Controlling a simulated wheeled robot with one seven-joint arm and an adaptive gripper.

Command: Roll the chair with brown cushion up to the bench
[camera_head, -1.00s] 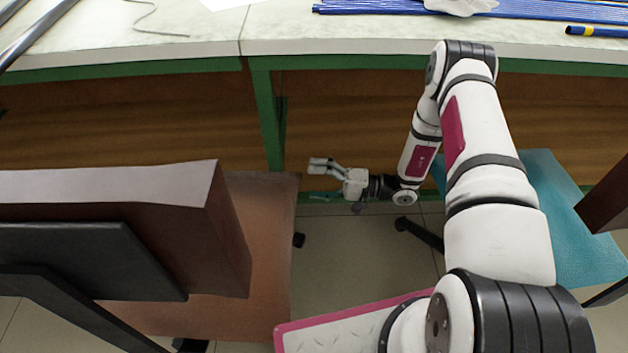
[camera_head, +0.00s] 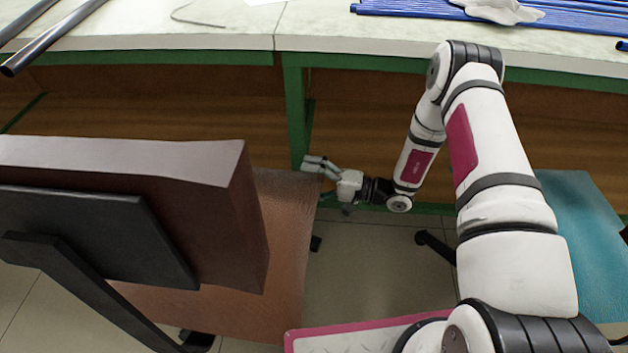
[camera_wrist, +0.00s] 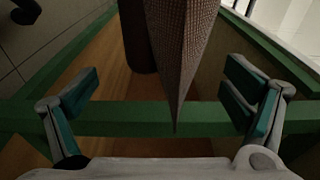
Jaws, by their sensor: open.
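The chair with brown cushion has its seat (camera_head: 285,240) and tall backrest (camera_head: 150,195) at the left in the head view. The seat's far edge lies close to the green-framed bench (camera_head: 420,50), partly below its front. My gripper (camera_head: 311,170) is at the seat's far right corner, beside a green bench leg. In the wrist view, my gripper (camera_wrist: 160,98) has its fingers spread wide. The brown seat edge (camera_wrist: 180,50) reaches between them, and neither finger visibly touches it. Most of the chair's base is hidden under the seat.
A chair with a teal seat (camera_head: 580,225) stands at the right, partly behind my arm. On the bench lie blue rods (camera_head: 440,14), a white glove (camera_head: 505,10) and dark metal rods (camera_head: 50,38). Tiled floor (camera_head: 365,265) is open between the chairs.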

